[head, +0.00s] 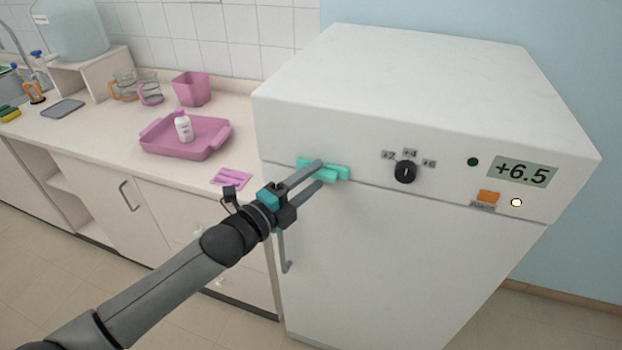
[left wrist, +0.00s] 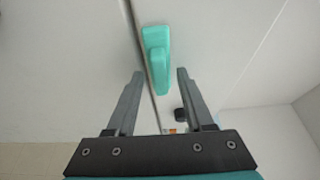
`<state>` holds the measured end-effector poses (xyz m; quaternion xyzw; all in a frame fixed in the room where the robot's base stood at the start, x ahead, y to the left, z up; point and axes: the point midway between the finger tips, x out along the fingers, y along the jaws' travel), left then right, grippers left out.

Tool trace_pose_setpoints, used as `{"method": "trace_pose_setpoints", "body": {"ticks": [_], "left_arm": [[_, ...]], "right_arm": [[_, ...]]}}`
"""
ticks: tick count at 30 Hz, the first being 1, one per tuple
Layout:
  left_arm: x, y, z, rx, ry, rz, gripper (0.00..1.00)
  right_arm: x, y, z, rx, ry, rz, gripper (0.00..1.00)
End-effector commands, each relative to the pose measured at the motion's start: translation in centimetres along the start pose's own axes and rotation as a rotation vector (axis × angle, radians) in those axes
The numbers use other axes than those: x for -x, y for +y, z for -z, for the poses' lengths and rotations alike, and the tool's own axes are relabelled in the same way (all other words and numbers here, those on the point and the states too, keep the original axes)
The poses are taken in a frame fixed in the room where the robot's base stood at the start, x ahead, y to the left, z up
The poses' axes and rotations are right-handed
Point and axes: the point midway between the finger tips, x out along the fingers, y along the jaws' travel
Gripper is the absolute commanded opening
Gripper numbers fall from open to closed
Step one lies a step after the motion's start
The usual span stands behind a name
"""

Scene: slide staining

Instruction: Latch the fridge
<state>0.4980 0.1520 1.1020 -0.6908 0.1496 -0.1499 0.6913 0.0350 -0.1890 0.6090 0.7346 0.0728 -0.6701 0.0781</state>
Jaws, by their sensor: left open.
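The white fridge (head: 400,260) stands at the right of the counter with its door shut against the body, as far as I can see. A teal latch (head: 338,173) sits across the seam between the door and the top panel; in the left wrist view the latch (left wrist: 157,60) lies ahead, between the lines of the two fingers. My left gripper (head: 322,175) is open at the latch, one finger on each side of its handle. In the left wrist view my left gripper (left wrist: 160,74) holds nothing. Contact with the latch cannot be told. My right gripper is out of view.
The fridge's top panel has a black dial (head: 404,172), a display (head: 522,172) and an orange switch (head: 488,197). A grey door handle (head: 284,252) is below my gripper. On the left counter are a pink tray (head: 160,148), a bottle (head: 183,127) and a pink bin (head: 191,89).

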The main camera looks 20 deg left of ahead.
Motion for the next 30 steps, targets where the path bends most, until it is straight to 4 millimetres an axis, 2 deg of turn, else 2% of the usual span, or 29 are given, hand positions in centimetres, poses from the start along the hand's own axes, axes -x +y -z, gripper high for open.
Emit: {"method": "trace_pose_setpoints", "body": {"ticks": [7, 18, 21, 30], "left_arm": [[-0.01, 0.04, 0.01, 0.001, 0.000, -0.001, 0.50], [0.01, 0.04, 0.02, 0.001, 0.000, 0.000, 0.09], [0.02, 0.04, 0.01, 0.001, 0.000, -0.001, 0.00], [0.02, 0.04, 0.01, 0.001, 0.000, -0.001, 0.00]], "right_arm": [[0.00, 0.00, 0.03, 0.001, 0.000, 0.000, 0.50], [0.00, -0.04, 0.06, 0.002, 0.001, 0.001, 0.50], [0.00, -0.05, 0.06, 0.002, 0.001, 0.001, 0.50], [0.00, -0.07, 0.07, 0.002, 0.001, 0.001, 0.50]]}}
